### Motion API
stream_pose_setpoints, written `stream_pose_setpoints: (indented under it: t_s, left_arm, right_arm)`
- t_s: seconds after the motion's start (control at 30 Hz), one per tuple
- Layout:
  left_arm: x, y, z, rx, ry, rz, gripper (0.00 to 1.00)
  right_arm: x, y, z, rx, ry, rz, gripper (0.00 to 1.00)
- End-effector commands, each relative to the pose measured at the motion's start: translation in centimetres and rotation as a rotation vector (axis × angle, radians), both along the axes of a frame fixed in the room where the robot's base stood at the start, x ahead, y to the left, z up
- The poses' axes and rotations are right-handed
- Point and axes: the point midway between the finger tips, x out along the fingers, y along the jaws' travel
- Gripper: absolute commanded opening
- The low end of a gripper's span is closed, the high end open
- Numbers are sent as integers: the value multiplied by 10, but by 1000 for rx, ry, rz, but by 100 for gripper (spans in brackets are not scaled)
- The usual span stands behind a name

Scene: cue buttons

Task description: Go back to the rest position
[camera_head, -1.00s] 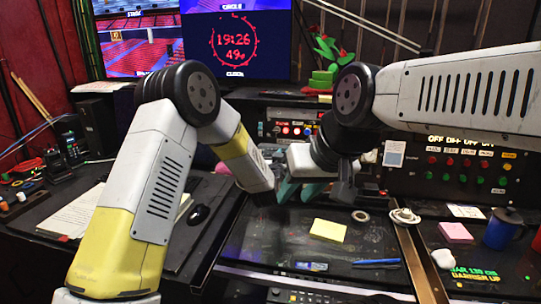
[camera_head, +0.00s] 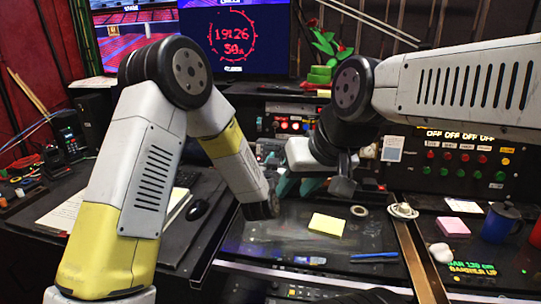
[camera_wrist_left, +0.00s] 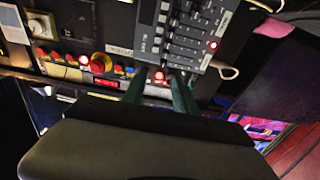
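My left arm comes in from the left, its elbow high and its forearm sloping down to a dark wrist joint over the desk. In the head view its fingers are not clearly seen. In the left wrist view my left gripper (camera_wrist_left: 160,97) shows two teal fingers apart with nothing between them, facing a panel of red, yellow and blue buttons (camera_wrist_left: 95,65). My right gripper (camera_head: 298,187) hangs over the middle of the desk, its teal fingers apart and empty. The cue button panel (camera_head: 462,165), with red and green buttons under OFF labels, stands at the right, clear of both grippers.
A yellow note pad (camera_head: 327,225), a blue pen (camera_head: 375,255) and a tape roll (camera_head: 360,211) lie on the desk. A pink pad (camera_head: 453,227) and a blue mug (camera_head: 500,222) stand right. A mouse (camera_head: 198,209) lies left. Screens (camera_head: 232,40) stand behind.

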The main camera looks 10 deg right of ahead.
Motion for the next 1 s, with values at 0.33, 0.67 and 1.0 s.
stream_pose_setpoints:
  t_s: [0.33,0.67,1.0]
  left_arm:
    - [-3,2,0,0,0,0,35]
    - [1,52,53,25,146,-14,35]
    - [-69,170,107,85,473,15,35]
  right_arm:
    - [0,0,0,0,0,0,36]
    - [0,0,0,0,0,0,36]
    - [0,0,0,0,0,0,36]
